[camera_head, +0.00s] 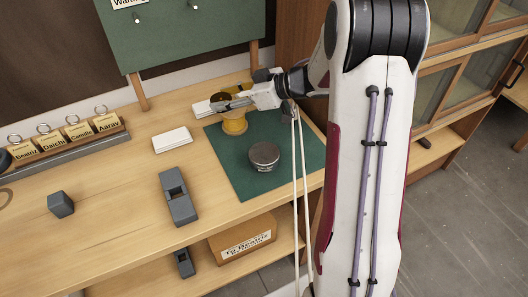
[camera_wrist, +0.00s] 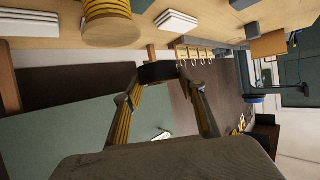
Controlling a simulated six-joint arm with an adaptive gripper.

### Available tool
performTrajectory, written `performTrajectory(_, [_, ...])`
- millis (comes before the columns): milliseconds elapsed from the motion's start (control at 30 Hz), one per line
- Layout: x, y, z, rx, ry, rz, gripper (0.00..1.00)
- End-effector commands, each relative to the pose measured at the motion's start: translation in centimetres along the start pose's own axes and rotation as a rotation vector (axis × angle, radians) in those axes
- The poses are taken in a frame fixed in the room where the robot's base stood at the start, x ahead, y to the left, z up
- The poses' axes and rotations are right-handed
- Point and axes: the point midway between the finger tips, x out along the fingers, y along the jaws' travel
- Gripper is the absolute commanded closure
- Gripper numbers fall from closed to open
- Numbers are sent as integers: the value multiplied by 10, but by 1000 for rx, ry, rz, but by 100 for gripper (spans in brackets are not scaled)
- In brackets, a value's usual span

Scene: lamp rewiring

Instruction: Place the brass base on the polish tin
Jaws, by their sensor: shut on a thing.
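My gripper (camera_head: 222,101) reaches in from the right, with its fingers level and pointing left. It is shut on a small dark brownish round piece, which I take to be the brass base (camera_head: 220,96). In the wrist view, the dark brass base (camera_wrist: 158,73) sits between the fingertips (camera_wrist: 158,82). Its shaded underside and exact shape are hard to tell. A round grey metal tin, likely the polish tin (camera_head: 264,156), stands on the green mat (camera_head: 222,152), to the right of and nearer than my gripper. Nothing is on its lid.
A yellow spool (camera_head: 235,123) stands just below my gripper; I cannot tell whether they touch. White stacks (camera_head: 172,139) lie left of the mat. A grey block plane (camera_head: 178,196) and a dark cube (camera_head: 61,204) stand on the bench. The mat around the tin is clear.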

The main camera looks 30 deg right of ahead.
Motion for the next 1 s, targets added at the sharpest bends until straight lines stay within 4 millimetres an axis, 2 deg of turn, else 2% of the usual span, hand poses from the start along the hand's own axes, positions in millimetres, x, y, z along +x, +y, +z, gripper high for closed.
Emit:
performTrajectory(33, [-13, 5, 4, 5, 2, 13, 92])
performTrajectory(267, [-62, 14, 22, 20, 1, 44, 92])
performTrajectory(467, [-101, 11, 38, 24, 1, 53, 92])
performTrajectory(600, [-122, 1, 46, 21, 1, 43, 92])
performTrajectory(733, [-133, -18, 51, 4, 1, 7, 92])
performTrajectory(900, [-131, -41, 53, -25, 1, -55, 92])
performTrajectory(1000, [-131, -48, 52, -37, 1, -78, 92])
